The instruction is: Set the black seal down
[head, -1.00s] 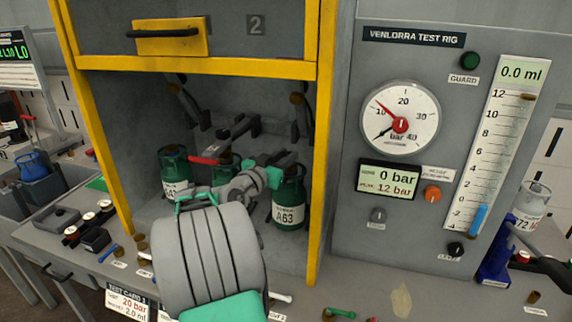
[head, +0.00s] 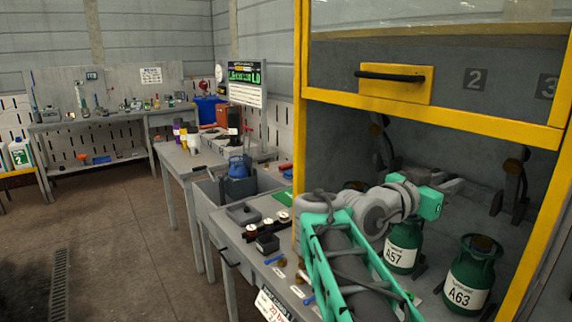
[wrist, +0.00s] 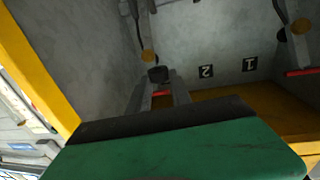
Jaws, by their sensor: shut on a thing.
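My gripper (head: 430,204) is the teal end of my arm. It is inside the yellow-framed cabinet, above and between the green cylinder marked A57 (head: 403,248) and the one marked A63 (head: 467,286). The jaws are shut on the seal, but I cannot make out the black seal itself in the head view. In the wrist view a large green surface with a dark front edge, which I take as part of my gripper (wrist: 175,145), fills the bottom and hides what is between the fingertips.
The cabinet's yellow frame (head: 300,120) stands close left of my arm, and its raised door (head: 440,60) is above. Clamps hang on the cabinet's back wall.

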